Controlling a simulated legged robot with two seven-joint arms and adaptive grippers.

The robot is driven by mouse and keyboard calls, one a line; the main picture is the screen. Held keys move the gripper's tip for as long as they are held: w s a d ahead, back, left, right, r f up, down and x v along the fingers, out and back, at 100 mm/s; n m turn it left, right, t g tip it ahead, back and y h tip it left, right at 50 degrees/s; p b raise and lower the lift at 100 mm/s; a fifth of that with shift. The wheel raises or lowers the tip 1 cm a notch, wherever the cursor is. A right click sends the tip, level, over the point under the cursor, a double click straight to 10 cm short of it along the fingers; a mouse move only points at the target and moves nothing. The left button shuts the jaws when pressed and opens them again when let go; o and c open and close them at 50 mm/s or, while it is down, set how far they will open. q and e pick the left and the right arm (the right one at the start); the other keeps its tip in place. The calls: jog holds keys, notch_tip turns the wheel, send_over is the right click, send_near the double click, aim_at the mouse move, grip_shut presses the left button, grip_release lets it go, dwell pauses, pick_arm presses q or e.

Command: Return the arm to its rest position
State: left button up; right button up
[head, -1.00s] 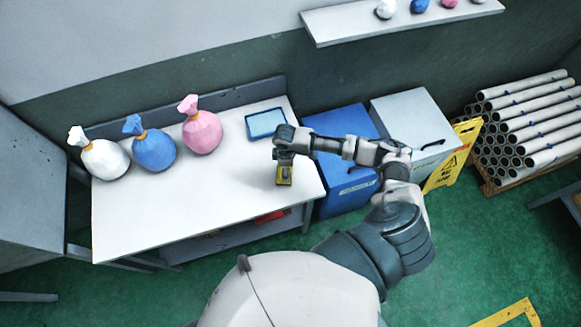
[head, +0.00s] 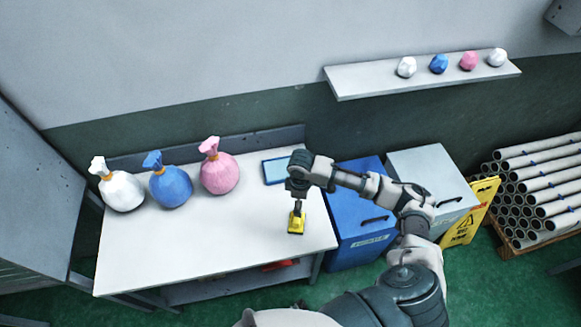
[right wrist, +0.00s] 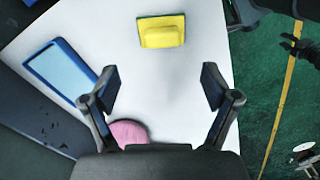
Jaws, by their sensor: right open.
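My right gripper (head: 298,206) hangs above the white table near its right side. In the right wrist view the gripper (right wrist: 158,80) has its two fingers spread apart with nothing between them. A yellow block-like thing with a green edge (right wrist: 161,31) lies on the table beyond the fingertips. In the head view this yellow thing (head: 296,224) shows just below the gripper. My right arm comes in from the lower right and reaches over the blue bin.
White, blue and pink tied bags (head: 219,174) stand at the table's left and back. A blue-framed tray (head: 274,171) lies near the gripper. The blue bin (head: 350,240), a grey bin (head: 435,175) and a yellow sign (head: 468,215) stand right. A wall shelf (head: 360,84) holds several small lumps.

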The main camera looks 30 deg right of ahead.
jog(key=s+a+f+m+t+y, duration=0.25)
jog(key=s+a+f, duration=0.35)
jog(key=s+a, duration=0.45)
jog(key=s+d+f+m+t+h, duration=0.1)
jog(key=s+d+m, duration=0.2)
jog(key=s, duration=0.2)
jog(key=s+d+m+h, duration=0.1)
jog(key=s+d+m, duration=0.15)
jog(key=s, duration=0.25)
notch_tip(320, 180, down, 29)
jog(key=s+g+b, duration=0.1)
jog(key=s+b, duration=0.1)
jog(key=b, duration=0.1)
pick_arm(q)
jog(key=f+b, duration=0.1)
jog(key=f, duration=0.1)
jog(key=a+f, duration=0.1)
jog(key=f, duration=0.1)
jog(key=shift+s+f+b, duration=0.15)
jog(key=shift+f+b, duration=0.2)
pick_arm(e)
jog(key=s+d+f+g, duration=0.1)
jog(key=s+d+f, duration=0.2)
jog(key=s+f, duration=1.4)
jog(key=shift+d+f, duration=0.2)
jog(key=shift+f, duration=0.6)
jog(key=shift+h, duration=0.25)
